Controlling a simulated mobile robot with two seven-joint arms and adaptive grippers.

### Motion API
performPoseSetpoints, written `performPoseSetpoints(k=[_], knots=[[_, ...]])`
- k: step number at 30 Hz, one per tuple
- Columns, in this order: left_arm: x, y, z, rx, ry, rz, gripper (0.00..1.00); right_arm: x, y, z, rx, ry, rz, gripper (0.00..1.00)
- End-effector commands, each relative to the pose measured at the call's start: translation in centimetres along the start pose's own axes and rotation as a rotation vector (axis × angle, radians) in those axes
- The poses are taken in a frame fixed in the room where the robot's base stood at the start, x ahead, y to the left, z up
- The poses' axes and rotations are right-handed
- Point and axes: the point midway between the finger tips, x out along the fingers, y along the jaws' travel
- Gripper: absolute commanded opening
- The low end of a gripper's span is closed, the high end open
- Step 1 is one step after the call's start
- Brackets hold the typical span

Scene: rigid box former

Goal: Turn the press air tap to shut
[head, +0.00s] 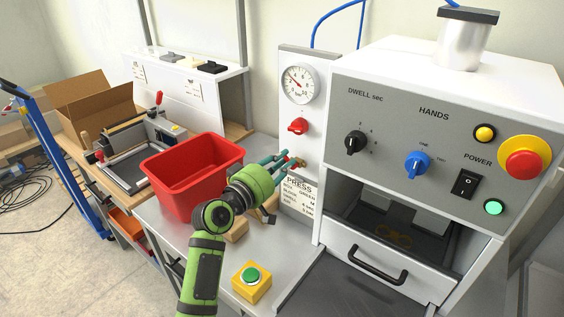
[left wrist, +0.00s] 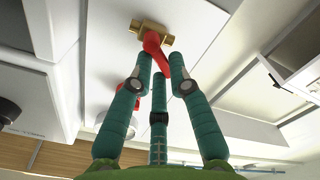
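The press air tap is a small brass valve (left wrist: 152,32) with a red lever (left wrist: 153,52), seen at the top of the left wrist view. In the head view the tap (head: 301,162) is on the white panel below the gauge, partly hidden by my fingers. My left gripper (head: 287,161) has its teal fingers at the tap. In the left wrist view the fingertips (left wrist: 161,65) lean inward on either side of the lever, with the third finger below. I cannot tell whether they grip it. My right gripper is out of view.
A red regulator knob (head: 298,125) and pressure gauge (head: 300,84) are above the tap. The press (head: 444,95) with dials and buttons stands to the right. A red bin (head: 193,172) and yellow button box (head: 251,283) are near my left arm.

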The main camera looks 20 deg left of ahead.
Motion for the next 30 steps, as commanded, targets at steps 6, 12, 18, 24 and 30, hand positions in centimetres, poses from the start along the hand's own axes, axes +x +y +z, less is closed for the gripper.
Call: performPoseSetpoints(k=[6, 12, 18, 24, 30], knots=[[0.0, 0.0, 0.0, 0.003, -0.001, 0.000, 0.00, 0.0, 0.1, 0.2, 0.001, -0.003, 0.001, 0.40], [0.0, 0.1, 0.1, 0.046, -0.001, 0.000, 0.00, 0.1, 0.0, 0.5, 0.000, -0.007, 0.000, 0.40], [0.0, 0.3, 0.1, 0.162, -0.002, 0.000, 0.00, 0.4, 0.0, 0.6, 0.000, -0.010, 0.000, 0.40], [0.0, 0.7, 0.3, 0.335, -0.002, -0.001, 0.00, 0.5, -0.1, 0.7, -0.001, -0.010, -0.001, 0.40], [0.0, 1.1, 0.5, 0.517, -0.003, 0.000, 0.00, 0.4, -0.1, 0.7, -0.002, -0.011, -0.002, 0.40]])
